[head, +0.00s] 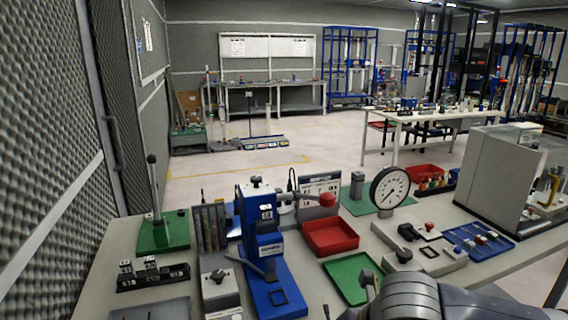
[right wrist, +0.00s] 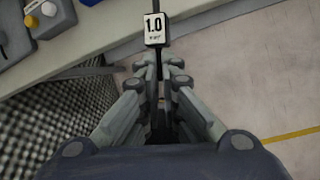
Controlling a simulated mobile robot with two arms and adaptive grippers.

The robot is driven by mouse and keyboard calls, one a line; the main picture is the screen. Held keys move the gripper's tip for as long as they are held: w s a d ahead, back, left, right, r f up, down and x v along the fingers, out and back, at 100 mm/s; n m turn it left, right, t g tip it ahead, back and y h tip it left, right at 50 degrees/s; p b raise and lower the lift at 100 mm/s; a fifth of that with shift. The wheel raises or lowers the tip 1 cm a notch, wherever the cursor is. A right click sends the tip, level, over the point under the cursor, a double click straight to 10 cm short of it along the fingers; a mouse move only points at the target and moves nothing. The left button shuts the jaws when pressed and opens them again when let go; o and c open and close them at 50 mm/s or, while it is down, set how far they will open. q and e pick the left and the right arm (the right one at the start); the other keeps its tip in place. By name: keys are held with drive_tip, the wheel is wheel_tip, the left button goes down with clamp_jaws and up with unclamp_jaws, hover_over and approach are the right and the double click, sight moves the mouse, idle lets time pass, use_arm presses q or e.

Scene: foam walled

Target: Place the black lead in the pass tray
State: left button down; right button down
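In the right wrist view, my right gripper (right wrist: 160,78) has its fingers closed around a thin black lead (right wrist: 158,62). The lead carries a white tag (right wrist: 155,28) marked 1.0 and runs down between the fingers. The gripper hides much of the lead. My left gripper is in neither view.
An empty red tray (head: 330,236) lies behind the green one. A blue press (head: 262,235) stands to their left. A dial gauge (head: 390,188) stands behind, and a blue tray (head: 478,242) with small parts lies to the right. A grey machine (head: 500,178) occupies the right end.

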drive_tip(key=s+d+r+m+g+h, duration=0.2)
drive_tip(key=d+m+g, duration=0.2)
drive_tip(key=m, duration=1.4)
drive_tip(key=s+d+r+m+g+h, duration=0.1)
drive_tip(key=s+d+m+g+h, duration=0.3)
drive_tip(key=m, duration=1.4)
drive_tip(key=w+a+m+t+y, duration=0.2)
drive_tip(key=a+m, duration=0.1)
drive_tip(key=m, duration=0.8)
drive_tip(key=w+a+f+m+t+y, duration=0.1)
drive_tip(key=w+a+m+t+y, duration=0.1)
drive_tip(key=m, duration=0.9)
drive_tip(key=w+a+f+m+t+y, duration=0.1)
drive_tip(key=w+a+m+t+y, duration=0.1)
drive_tip(key=m, duration=0.8)
drive_tip(key=shift+w+a+f+m+t+y, duration=0.15)
drive_tip(key=shift+w+a+m+t+y, duration=0.1)
drive_tip(key=shift+a+m+t+y, duration=0.4)
